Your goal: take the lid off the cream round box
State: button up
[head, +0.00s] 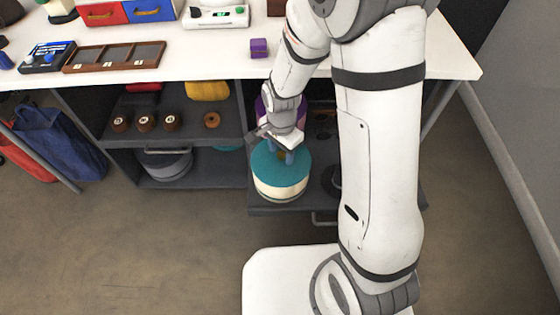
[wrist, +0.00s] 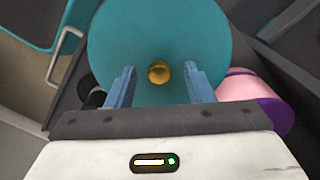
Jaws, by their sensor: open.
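The cream round box (head: 280,192) stands on a dark pull-out shelf under the table. Its teal lid (head: 268,168) sits on top of it; the lid also shows in the wrist view (wrist: 160,30). A small brass knob (wrist: 159,71) is at the middle of the lid. My gripper (wrist: 158,75) is open just over the lid, with one blue finger on each side of the knob and a gap on both sides. It also shows in the head view (head: 285,156). In the wrist view the box wall is hidden under the lid.
A pink and purple round box (wrist: 250,100) stands close beside the lid. The shelf (head: 270,208) has a handle at its front. The white table (head: 330,72) overhangs behind. Open floor (head: 150,245) lies in front. Brown spools (head: 144,122) stand on the left shelf.

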jog(key=shift+c, duration=0.6)
grip_shut()
jog(key=shift+r, duration=0.15)
